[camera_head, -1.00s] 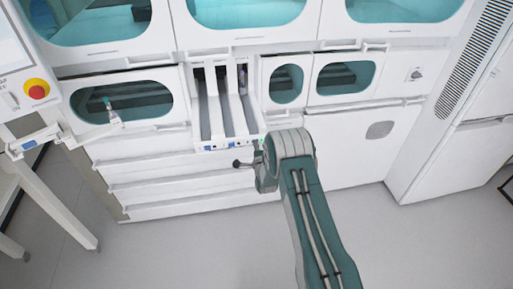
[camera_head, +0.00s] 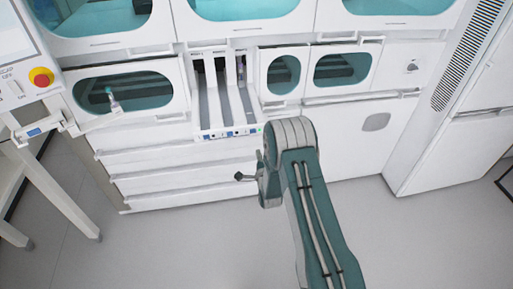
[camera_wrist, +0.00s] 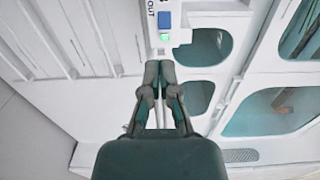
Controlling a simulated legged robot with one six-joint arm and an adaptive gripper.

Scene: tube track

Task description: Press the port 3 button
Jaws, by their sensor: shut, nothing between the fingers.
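The tube track (camera_head: 227,105) has several white lanes that end in a front strip with small blue buttons. Port numbers are too small to read, so I cannot confirm which is port 3. The rightmost blue button (camera_head: 253,129) has a green light beside it. In the wrist view a blue button (camera_wrist: 165,19) sits below the label "OUT", with a lit green light (camera_wrist: 165,37) between it and my gripper (camera_wrist: 160,66). My gripper is shut and empty, its tips apart in the picture from the blue button. My arm hides most of the gripper in the head view.
White drawers (camera_head: 180,180) lie below the track. Windowed doors (camera_head: 318,70) flank it on the right. A red emergency button (camera_head: 40,77) and a white table (camera_head: 45,185) stand at the left. The grey floor (camera_head: 170,250) in front is clear.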

